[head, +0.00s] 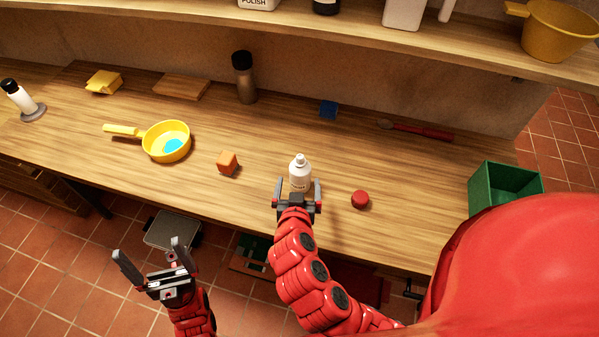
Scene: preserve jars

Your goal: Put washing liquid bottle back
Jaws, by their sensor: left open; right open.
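A white bottle (300,174) with a narrow pale cap stands upright on the wooden counter, near the front edge; small print on its label is only partly legible. My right gripper (298,190) is open right at the bottle, one finger on each side of its lower part. Its palm hides the bottle's base, and I cannot tell whether the fingers touch it. My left gripper (153,258) is open and empty, low in front of the counter, over the floor.
A shelf (330,30) above holds containers and a yellow pot (558,30).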

